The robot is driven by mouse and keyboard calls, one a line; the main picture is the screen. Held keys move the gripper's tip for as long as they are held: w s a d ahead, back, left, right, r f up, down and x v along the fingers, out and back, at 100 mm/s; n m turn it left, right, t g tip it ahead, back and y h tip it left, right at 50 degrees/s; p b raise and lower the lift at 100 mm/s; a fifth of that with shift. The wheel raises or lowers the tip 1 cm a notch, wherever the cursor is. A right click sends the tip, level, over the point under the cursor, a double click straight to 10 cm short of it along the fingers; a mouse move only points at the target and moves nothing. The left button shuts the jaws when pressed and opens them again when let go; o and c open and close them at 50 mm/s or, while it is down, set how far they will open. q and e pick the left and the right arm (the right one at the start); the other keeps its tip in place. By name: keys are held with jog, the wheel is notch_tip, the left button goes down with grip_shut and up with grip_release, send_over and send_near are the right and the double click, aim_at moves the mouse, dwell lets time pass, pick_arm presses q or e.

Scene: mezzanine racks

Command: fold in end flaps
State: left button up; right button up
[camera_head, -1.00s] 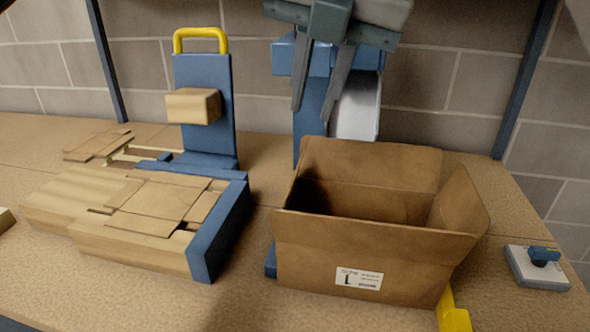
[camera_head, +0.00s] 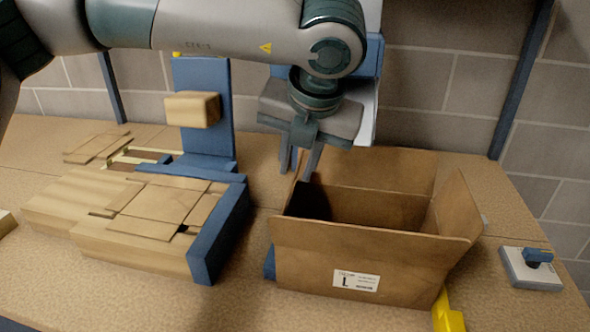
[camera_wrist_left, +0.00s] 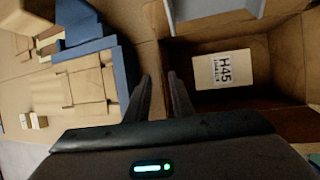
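An open brown cardboard box (camera_head: 360,256) stands on the table, with a white label marked L on its front. Its right end flap (camera_head: 456,208) stands up and leans outward, and its back flap (camera_head: 385,172) is upright. The left end is partly shadowed, and I cannot tell how its flap lies. My left gripper (camera_head: 298,168) points down over the box's back left corner, fingers apart. My right gripper is out of view.
A blue fixture (camera_head: 220,230) with wooden blocks and flat pieces stands left of the box. A blue upright with a wooden block (camera_head: 193,109) rises behind it. A grey and blue device (camera_head: 530,268) lies at the right. A yellow piece (camera_head: 447,312) touches the box's front right.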

aim_at(296, 172)
pick_arm(q)
jog(key=shift+x, duration=1.8)
grip_shut()
